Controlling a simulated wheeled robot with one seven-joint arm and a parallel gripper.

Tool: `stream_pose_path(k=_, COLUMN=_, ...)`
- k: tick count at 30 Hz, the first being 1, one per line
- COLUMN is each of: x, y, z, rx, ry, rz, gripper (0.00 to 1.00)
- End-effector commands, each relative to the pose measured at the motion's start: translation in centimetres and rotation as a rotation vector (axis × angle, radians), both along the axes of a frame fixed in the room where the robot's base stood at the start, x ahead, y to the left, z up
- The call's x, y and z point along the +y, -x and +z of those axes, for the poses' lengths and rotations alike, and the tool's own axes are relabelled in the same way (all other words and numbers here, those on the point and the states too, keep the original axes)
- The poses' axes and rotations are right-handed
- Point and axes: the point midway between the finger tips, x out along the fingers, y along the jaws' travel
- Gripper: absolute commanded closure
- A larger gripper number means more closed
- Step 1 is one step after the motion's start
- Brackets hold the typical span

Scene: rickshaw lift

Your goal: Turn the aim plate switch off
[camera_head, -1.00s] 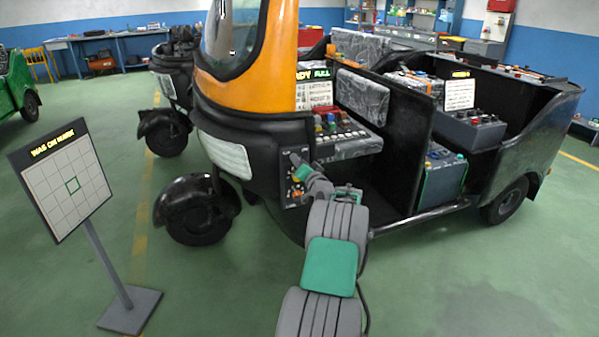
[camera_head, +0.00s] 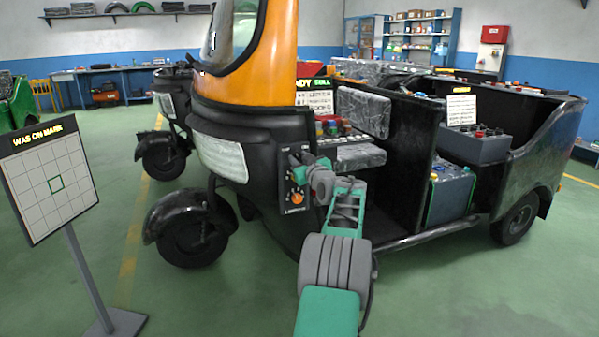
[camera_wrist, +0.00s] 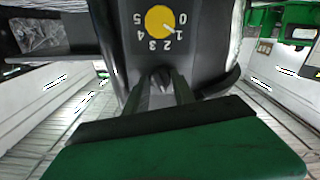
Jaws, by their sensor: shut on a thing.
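A dark control panel (camera_head: 295,197) with an orange dial stands on the front of the rickshaw, and my gripper (camera_head: 303,168) is at its upper part. In the wrist view the dial (camera_wrist: 160,22) is yellow-orange with numbers from 0 to 5 around it, its pointer near 1. My gripper (camera_wrist: 162,82) is shut on a small dark switch (camera_wrist: 161,74) on the panel beside the dial. The fingers hide most of this switch, and its position cannot be told. The aim plate (camera_head: 50,180) is a gridded board on a post at the left, reading "WAS ON MARK", with one green square.
The orange and black rickshaw (camera_head: 262,130) fills the middle, its front wheel (camera_head: 190,238) left of my arm. Batteries (camera_head: 450,190) sit in its open side. A blue workbench (camera_head: 110,85) is along the back wall. Green floor is free at lower right.

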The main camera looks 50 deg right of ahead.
Motion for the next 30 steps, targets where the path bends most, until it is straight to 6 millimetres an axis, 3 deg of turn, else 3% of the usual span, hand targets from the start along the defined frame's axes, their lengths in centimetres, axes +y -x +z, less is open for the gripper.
stream_pose_path(k=1, x=-0.02, y=0.02, z=-0.68, rx=0.021, ry=0.033, rz=-0.001, gripper=1.00)
stream_pose_path(k=15, x=-0.02, y=0.00, z=-0.29, rx=0.168, ry=0.281, rz=0.000, gripper=1.00)
stream_pose_path(k=30, x=-0.02, y=0.00, z=-0.07, rx=0.195, ry=0.324, rz=-0.001, gripper=1.00)
